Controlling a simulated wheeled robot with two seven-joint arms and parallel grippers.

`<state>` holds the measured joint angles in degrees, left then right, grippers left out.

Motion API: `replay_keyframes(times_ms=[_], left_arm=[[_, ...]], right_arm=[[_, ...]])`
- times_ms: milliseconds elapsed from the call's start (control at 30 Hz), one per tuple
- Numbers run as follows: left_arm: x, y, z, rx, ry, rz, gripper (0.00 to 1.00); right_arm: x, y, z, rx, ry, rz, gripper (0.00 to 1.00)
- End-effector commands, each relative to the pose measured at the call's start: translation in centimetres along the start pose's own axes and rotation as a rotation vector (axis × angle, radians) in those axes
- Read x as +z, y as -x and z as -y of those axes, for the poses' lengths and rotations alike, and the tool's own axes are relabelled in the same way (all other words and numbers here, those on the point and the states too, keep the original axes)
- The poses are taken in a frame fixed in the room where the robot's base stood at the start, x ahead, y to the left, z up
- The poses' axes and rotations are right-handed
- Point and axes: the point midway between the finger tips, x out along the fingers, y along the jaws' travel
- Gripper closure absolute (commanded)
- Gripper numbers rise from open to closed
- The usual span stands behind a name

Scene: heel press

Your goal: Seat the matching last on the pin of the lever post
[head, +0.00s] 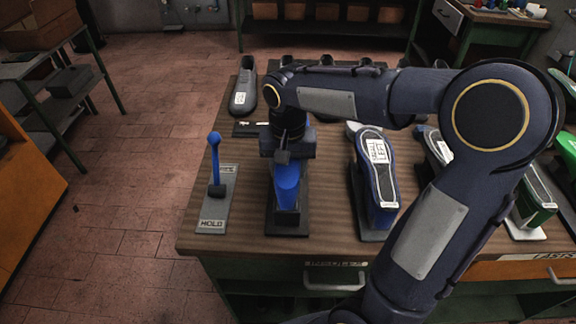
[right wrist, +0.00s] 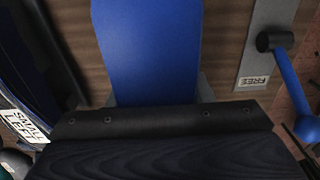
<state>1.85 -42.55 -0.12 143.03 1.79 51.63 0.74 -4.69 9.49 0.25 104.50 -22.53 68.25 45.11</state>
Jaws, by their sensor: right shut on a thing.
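My right gripper (head: 287,150) points down over the lever post near the table's left side. It is shut on a blue last (head: 287,178), whose lower part meets the dark post base (head: 287,228). In the right wrist view the blue last (right wrist: 150,50) fills the top middle, partly hidden behind a dark bar. The pin is hidden, so I cannot tell whether the last is on it. A lever with a blue handle (head: 214,153) stands on a grey plate marked HOLD and FREE, left of the post. My left gripper is not in view.
A blue last labelled SMALL LEFT (head: 383,180) stands on a dark stand to the right. A green last (head: 533,200) stands farther right. A grey shoe (head: 243,92) sits at the back left of the table (head: 325,205). My right arm covers much of the right side.

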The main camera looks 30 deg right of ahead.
Motion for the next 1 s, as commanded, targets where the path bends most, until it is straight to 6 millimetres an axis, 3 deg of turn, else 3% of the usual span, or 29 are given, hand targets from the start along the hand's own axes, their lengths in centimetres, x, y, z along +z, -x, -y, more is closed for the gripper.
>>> replay_keyframes(times_ms=[133, 167, 333, 667, 1000], left_arm=[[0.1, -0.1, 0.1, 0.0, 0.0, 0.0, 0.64], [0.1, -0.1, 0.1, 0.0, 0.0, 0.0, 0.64], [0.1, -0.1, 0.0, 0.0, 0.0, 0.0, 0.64], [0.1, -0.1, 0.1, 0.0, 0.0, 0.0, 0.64], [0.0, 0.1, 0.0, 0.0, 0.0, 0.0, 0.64]], right_arm=[[0.0, -0.2, 0.0, -0.001, 0.0, -0.002, 0.86], [0.0, -0.1, 0.0, -0.001, 0.0, -0.002, 0.5], [0.0, -0.1, 0.0, 0.0, 0.0, -0.001, 0.28], [0.0, 0.2, 0.0, 0.001, 0.0, 0.001, 0.28], [0.0, 5.6, 0.0, -0.002, 0.001, -0.003, 0.28]])
